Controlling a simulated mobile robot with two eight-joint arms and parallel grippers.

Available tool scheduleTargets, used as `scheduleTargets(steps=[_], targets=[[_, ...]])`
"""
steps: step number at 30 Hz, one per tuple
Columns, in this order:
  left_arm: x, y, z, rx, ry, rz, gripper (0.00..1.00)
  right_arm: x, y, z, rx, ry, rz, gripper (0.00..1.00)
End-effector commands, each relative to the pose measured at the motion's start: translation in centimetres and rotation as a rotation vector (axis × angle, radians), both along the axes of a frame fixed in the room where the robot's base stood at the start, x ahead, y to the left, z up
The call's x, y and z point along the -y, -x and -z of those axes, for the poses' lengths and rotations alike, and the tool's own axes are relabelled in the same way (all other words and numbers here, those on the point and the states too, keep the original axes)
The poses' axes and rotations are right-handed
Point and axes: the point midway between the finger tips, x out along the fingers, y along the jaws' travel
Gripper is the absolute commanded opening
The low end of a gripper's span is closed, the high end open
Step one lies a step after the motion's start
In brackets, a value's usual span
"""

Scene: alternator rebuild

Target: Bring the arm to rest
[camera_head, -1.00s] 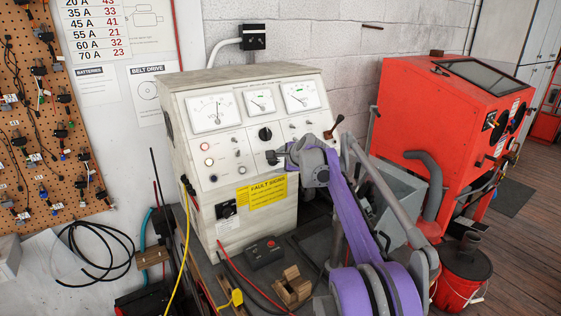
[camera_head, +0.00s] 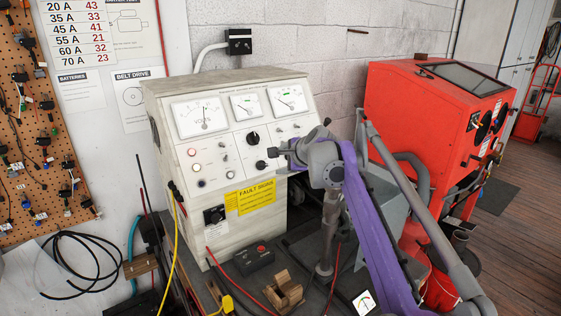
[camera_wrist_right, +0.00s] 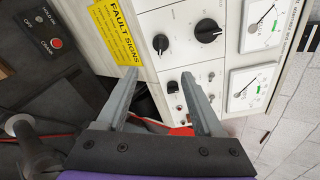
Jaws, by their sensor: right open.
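My right gripper (camera_head: 282,154) is in front of the cream test bench (camera_head: 238,208), close to the lower knobs of its sloping panel. In the right wrist view, the gripper (camera_wrist_right: 160,77) has its two grey fingers wide apart with nothing between them. Beyond the fingers are the bench's black knobs, dial meters and yellow fault signs label (camera_wrist_right: 113,30). Whether the fingers touch the panel I cannot tell. My purple right arm reaches in from the lower right in the head view. My left gripper is out of view.
A red cabinet (camera_head: 425,115) stands right of the bench. On the bench top are a black switch box (camera_head: 254,257), a wooden block (camera_head: 284,292) and red and yellow cables. Open floor lies at far right.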

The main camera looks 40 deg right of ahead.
Motion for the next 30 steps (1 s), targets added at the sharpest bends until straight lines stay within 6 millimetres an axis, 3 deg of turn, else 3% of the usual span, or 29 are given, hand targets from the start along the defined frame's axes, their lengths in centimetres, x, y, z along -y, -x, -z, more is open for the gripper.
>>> scheduleTargets(steps=[10,14,17,20,24,30], targets=[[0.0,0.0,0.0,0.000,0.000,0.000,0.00,0.0,0.0,0.0,-0.001,0.001,-0.001,0.69],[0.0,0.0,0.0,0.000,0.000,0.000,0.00,-2.3,0.1,0.9,-0.032,0.042,-0.060,0.69],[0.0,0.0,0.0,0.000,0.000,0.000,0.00,-6.9,0.9,2.9,-0.099,0.137,-0.188,0.69],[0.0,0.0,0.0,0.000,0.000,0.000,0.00,-13.2,2.9,6.0,-0.188,0.284,-0.382,0.69],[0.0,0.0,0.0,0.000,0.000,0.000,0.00,-21.4,7.6,11.2,-0.305,0.517,-0.682,0.69],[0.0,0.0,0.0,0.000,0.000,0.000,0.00,-29.9,16.6,19.6,-0.431,0.870,-1.116,0.69]])
